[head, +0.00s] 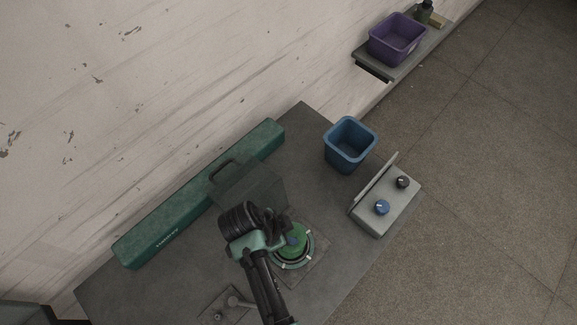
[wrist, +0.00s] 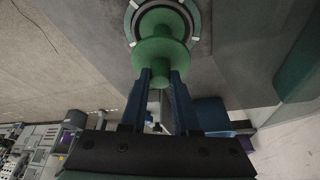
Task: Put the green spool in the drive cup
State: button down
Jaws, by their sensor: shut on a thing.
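The green spool (head: 293,243) is at the drive cup (head: 306,258), a round dark ring with pale marks on a square plate. My gripper (head: 283,236) is above the spool, and part of it and my arm hide some of the spool and cup. In the wrist view, the blue fingers (wrist: 161,80) are shut on the near end of the spool (wrist: 160,57). The spool's far end overlaps the cup ring (wrist: 134,28) there. I cannot tell whether the spool is seated in the cup or just above it.
A clear guard with a dark handle (head: 223,167) stands behind my gripper, before a long green housing (head: 200,194). A blue bin (head: 349,160) and a grey control box (head: 388,205) with two knobs are to the right. A small lever (head: 236,302) is at the front. A purple bin (head: 397,42) sits farther off.

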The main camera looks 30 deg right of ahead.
jog(key=c, duration=0.7)
grip_release()
jog(key=shift+o, duration=0.2)
jog(key=v, duration=1.2)
jog(key=w+a+r+n+t+y, duration=0.15)
jog(key=w+r+n+t, duration=0.5)
jog(key=w+r, duration=0.75)
jog(key=w+a+r+n+t, duration=0.15)
jog(key=r+t, duration=0.25)
jog(key=r, duration=0.4)
jog(key=w+r+n+t, duration=0.1)
jog(key=w+r+t, duration=0.25)
jog(key=r, duration=0.35)
notch_tip(320, 180, up, 17)
jog(key=s+a+n+t+y, duration=0.1)
jog(key=s+a+n+t, duration=0.1)
jog(key=n+t, duration=0.3)
jog(key=s+r+n+t+y, duration=0.1)
jog(key=s+r+n+t, duration=0.1)
jog(key=s+r+t, duration=0.2)
jog(key=s+r+n+t+y, duration=0.1)
jog(key=s+r+t, duration=0.3)
jog(key=r, duration=0.9)
jog(key=s+n+b, duration=0.1)
jog(key=s, duration=0.2)
jog(key=shift+s+a+r+n+t, duration=0.25)
jog(key=shift+s+a+n+t, duration=0.05)
jog(key=shift+s+a, duration=0.1)
